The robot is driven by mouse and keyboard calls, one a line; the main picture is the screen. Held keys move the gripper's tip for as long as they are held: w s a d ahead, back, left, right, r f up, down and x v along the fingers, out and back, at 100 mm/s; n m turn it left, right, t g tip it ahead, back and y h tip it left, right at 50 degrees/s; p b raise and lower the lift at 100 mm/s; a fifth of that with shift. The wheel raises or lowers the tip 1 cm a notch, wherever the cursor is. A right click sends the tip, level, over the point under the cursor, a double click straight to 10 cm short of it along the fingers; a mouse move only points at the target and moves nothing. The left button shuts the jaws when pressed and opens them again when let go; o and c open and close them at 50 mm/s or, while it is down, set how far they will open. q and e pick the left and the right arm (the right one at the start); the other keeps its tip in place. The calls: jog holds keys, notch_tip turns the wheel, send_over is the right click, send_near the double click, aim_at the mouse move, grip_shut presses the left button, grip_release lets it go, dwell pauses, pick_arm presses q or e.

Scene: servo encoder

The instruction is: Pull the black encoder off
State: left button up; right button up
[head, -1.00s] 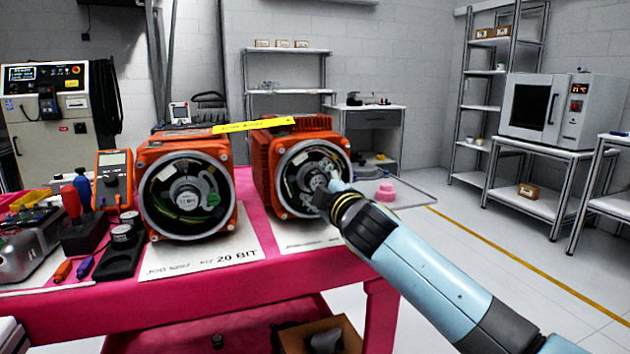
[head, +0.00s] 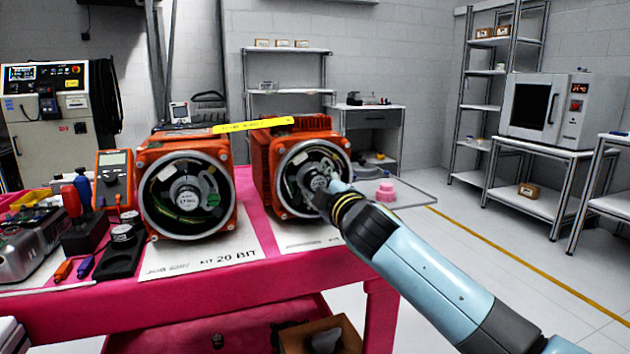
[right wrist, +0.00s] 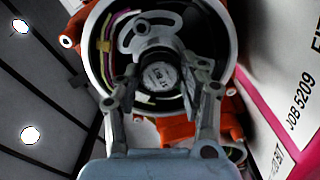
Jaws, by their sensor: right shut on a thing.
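Two orange servo motors stand side by side on the pink table, their round open ends facing me. The right motor (head: 264,180) has my right gripper (head: 318,187) at its opening. In the right wrist view, the black encoder (right wrist: 159,76), a dark cylinder with a pale printed label on its face, sits inside the motor's ring. The two fingers of the right gripper (right wrist: 160,90) close on its sides. In the head view the gripper partly hides the encoder. The left motor (head: 149,215) has a labelled encoder (head: 186,198) and a green connector. My left gripper is out of view.
A yellow strip (head: 253,125) lies across the motor tops. White paper sheets (head: 200,258) lie under the motors. A pink item (head: 386,192) stands behind the arm.

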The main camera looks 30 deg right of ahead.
jog(key=shift+s, duration=0.25)
jog(key=v, duration=0.8)
jog(key=shift+s+p, duration=0.2)
jog(key=shift+p, duration=0.1)
dwell(0.6)
